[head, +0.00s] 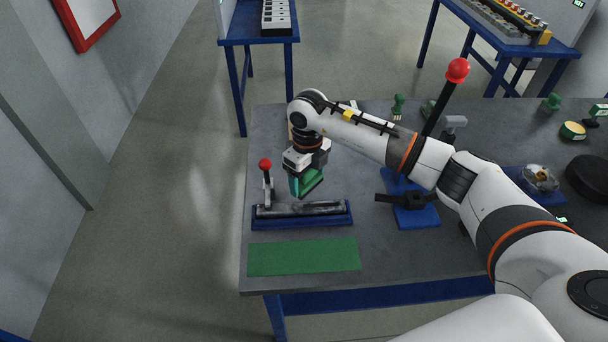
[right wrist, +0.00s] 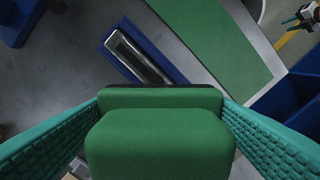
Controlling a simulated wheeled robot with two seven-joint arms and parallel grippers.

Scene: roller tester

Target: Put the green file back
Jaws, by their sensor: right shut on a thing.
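My right gripper (head: 308,184) is shut on a green block-shaped thing, which I take for the green file (head: 313,180). It is held above the table, just behind the roller device. In the right wrist view the file (right wrist: 158,140) fills the space between the two teal fingers; its far end is hidden. My left gripper (right wrist: 299,22) shows small at the top right corner of the right wrist view, its teal fingers seemingly apart and empty. It is outside the head view.
The roller device (head: 300,222) with a red-knobbed lever stands on a blue base. A green mat (head: 305,257) lies in front of it. A blue-based lever press (head: 415,215) stands to the right. Green-handled tools (head: 398,104) lie at the back of the grey table (head: 350,215).

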